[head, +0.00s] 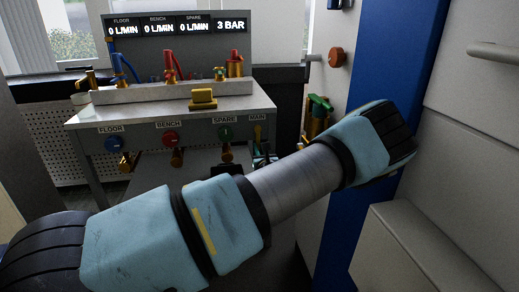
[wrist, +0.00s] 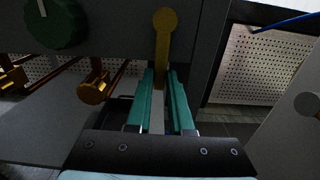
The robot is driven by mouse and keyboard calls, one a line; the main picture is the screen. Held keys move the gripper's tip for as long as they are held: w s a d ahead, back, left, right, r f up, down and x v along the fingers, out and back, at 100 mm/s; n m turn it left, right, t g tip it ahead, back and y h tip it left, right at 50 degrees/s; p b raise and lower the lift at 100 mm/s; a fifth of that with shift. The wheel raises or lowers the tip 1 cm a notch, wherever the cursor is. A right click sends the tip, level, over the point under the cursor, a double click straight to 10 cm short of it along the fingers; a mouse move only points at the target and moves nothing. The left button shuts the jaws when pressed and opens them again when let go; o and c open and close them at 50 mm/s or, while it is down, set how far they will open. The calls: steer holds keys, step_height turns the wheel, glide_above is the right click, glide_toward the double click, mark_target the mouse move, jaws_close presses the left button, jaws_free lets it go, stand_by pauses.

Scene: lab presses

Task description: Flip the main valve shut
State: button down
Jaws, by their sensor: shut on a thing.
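The main valve is a yellow lever (head: 257,132) under the MAIN label at the right end of the bench front. In the wrist view the lever (wrist: 163,40) hangs straight down from its round pivot. My gripper (wrist: 160,85) has a teal finger on each side of the lever's lower part and is shut on it. In the head view my gripper (head: 264,160) is small and dark below the lever, partly hidden by my arm.
Blue FLOOR (head: 113,144), red BENCH (head: 169,138) and green SPARE (head: 225,133) knobs sit left of the lever. The panel display (head: 231,24) reads 3 BAR, with the three flows at 0 L/MIN. A blue post (head: 385,60) and grey cabinet stand on the right.

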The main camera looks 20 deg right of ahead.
steer(key=c, duration=0.8)
jaws_free()
steer(key=s+a, duration=0.1)
steer(key=s, duration=0.6)
steer(key=shift+s, duration=0.25)
